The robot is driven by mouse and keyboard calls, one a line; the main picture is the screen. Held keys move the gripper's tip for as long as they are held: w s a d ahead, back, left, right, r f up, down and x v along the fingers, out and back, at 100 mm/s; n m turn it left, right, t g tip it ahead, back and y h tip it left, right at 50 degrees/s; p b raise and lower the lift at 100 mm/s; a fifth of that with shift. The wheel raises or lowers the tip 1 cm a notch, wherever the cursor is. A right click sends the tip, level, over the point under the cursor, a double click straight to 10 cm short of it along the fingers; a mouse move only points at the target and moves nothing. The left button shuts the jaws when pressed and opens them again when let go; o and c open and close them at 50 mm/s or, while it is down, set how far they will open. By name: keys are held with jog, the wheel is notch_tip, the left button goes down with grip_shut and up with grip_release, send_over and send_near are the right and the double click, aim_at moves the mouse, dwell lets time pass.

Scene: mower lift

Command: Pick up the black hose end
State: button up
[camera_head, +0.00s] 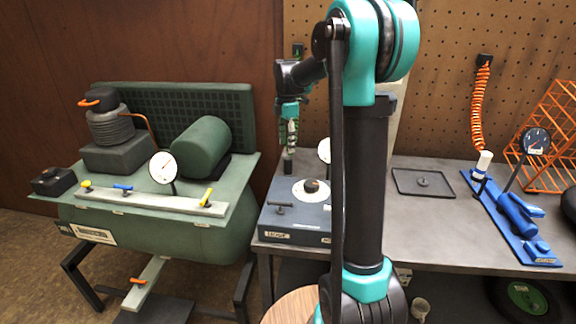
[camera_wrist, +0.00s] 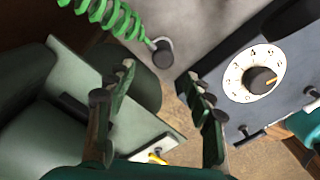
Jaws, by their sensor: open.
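The black hose end (camera_wrist: 162,54) hangs at the lower end of a green coiled hose (camera_wrist: 112,15) with a silver fitting, in the upper middle of the wrist view. In the head view the black end (camera_head: 288,166) is low below the wrist, left of my arm, near the dial box. My gripper (camera_wrist: 162,82) is open and empty, with one finger on each side of the picture's middle. The hose end shows beyond the fingertips, roughly in line with the gap, and appears apart from both. In the head view my gripper and the hose overlap, so their spacing is unclear.
A blue-grey dial box (camera_head: 299,222) stands on the bench's left end. A green compressor (camera_head: 150,236) with a gauge and levers is to the left. A blue panel (camera_head: 519,232), an orange coiled hose (camera_head: 481,105) and a black tray (camera_head: 425,190) are to the right.

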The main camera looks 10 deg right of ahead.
aim_at(289, 165)
notch_tip(289, 165, down, 5)
jog(key=shift+r, duration=0.15)
jog(key=shift+s+d+f, duration=0.1)
jog(key=shift+d+f, duration=0.1)
jog(key=shift+f, duration=1.15)
jog(key=shift+d+f, duration=0.15)
jog(key=shift+f, duration=1.2)
grip_shut()
jog(key=shift+r, duration=0.1)
notch_tip(289, 165, up, 20)
